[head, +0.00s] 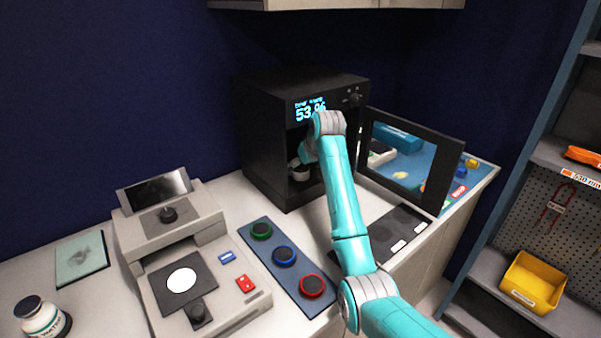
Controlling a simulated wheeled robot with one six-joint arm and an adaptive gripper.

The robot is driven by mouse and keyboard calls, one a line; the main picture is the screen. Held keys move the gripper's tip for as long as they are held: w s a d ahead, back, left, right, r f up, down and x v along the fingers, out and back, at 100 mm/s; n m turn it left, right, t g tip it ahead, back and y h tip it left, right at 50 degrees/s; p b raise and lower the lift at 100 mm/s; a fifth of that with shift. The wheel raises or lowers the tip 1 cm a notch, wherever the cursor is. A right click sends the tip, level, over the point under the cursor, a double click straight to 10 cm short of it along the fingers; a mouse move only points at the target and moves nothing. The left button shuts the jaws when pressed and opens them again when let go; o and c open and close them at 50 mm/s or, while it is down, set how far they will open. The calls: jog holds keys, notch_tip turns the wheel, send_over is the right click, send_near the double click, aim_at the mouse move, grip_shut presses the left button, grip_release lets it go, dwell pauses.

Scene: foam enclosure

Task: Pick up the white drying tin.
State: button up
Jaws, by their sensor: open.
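The black drying oven (262,140) stands at the back of the counter with its glass door (410,155) swung open to the right. My arm bends at the oven's front and its end reaches into the dark opening. My gripper (296,162) is small and partly hidden there by my own arm; it is open. A small whitish round thing (300,175), which looks like the drying tin, shows just below my gripper inside the oven. I cannot tell whether the fingers touch it.
A grey instrument (215,288) with a white disc (182,281) stands at the front left. A blue panel (262,262) with green, blue and red buttons lies beside it. A white jar (42,318) is at far left. Shelving with a yellow bin (532,282) stands right.

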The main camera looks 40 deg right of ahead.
jog(key=shift+x, duration=1.25)
jog(key=c, duration=1.2)
jog(key=shift+c, duration=0.2)
jog(key=shift+s+r, duration=0.15)
